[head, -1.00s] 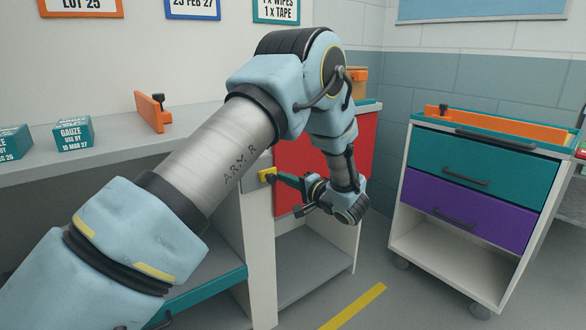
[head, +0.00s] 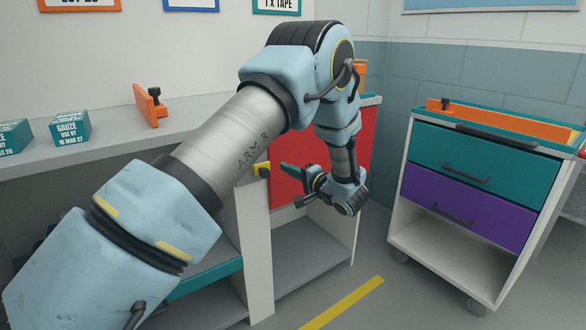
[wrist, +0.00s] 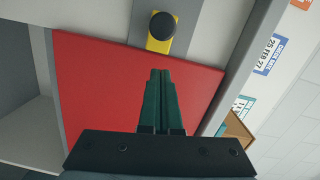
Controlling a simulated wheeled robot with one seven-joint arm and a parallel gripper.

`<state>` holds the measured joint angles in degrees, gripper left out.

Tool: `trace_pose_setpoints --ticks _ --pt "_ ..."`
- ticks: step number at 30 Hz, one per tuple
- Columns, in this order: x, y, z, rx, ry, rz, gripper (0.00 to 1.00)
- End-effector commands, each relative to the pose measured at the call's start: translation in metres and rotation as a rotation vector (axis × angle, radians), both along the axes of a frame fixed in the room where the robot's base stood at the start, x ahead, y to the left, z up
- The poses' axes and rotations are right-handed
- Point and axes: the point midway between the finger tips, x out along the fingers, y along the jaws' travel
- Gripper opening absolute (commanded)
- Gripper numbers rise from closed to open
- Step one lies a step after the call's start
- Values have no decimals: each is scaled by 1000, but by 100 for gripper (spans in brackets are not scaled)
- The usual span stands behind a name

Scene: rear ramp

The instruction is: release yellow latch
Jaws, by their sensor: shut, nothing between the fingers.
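The yellow latch (head: 260,167) with a dark knob sits on the pale upright post at the left edge of the red panel (head: 290,175). In the wrist view the latch (wrist: 158,46) is a yellow plate with a round black knob, lying over a grey strip beyond the red panel (wrist: 100,80). My gripper (head: 284,167) is in front of the red panel, just right of the latch and apart from it. In the wrist view my gripper (wrist: 160,72) has its green fingers together with nothing between them, pointing towards the latch.
An orange bracket (head: 150,106) and gauze boxes (head: 71,127) stand on the grey counter at left. An open shelf (head: 300,255) lies below the red panel. A wheeled cart (head: 470,215) with teal and purple drawers stands at right. Floor between is clear, with a yellow stripe.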

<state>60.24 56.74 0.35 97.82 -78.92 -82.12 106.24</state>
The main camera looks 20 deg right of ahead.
Motion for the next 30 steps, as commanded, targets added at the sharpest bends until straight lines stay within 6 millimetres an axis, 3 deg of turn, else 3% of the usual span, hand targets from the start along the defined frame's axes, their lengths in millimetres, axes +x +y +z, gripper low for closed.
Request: trace_pose_setpoints --ticks 2,19,30 --pt "4 3 3 1 0 0 0" --pt "-86 -25 4 0 -1 -4 0" --pt "-93 -27 4 0 0 -1 0"
